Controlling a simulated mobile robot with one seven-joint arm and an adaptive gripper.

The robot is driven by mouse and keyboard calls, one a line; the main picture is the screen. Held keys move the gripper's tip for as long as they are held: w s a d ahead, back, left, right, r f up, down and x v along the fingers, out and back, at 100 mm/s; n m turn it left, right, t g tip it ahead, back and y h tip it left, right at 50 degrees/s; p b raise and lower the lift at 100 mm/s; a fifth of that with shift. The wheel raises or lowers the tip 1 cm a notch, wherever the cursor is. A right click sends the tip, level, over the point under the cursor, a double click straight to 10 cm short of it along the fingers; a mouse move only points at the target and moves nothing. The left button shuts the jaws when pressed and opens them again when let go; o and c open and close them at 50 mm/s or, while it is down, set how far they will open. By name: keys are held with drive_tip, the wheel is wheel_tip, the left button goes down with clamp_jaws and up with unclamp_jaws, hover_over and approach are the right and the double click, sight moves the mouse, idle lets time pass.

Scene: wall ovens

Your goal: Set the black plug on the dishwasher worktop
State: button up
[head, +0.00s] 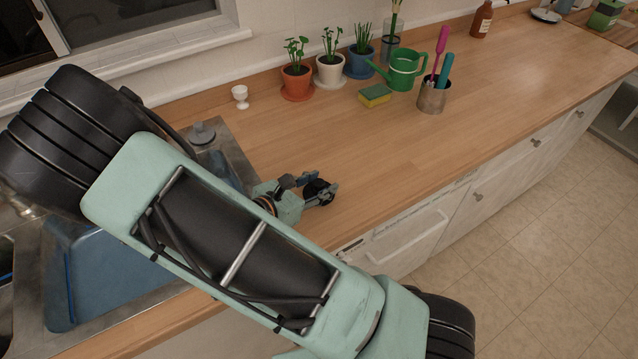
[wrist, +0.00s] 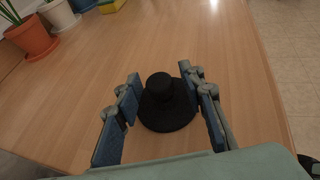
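The black plug (wrist: 167,104) is a round disc with a short knob on top. It sits between the two fingers of my gripper (wrist: 164,92) in the wrist view, and its rim meets both finger pads. In the head view my gripper (head: 320,187) is over the near part of the wooden worktop (head: 400,150), just right of the sink, and the plug (head: 316,190) shows dark between the fingers. The white dishwasher front (head: 410,243) is below the worktop edge, right of my gripper. Whether the plug touches the worktop is hard to tell.
Potted plants (head: 296,80), a green watering can (head: 405,68), a sponge (head: 374,96) and a brush holder (head: 433,96) stand toward the back. A white egg cup (head: 240,96) is near the sink (head: 235,150). The worktop right of my gripper is clear.

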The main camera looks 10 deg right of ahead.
drive_tip(key=v, duration=1.2)
drive_tip(key=shift+b, duration=0.35)
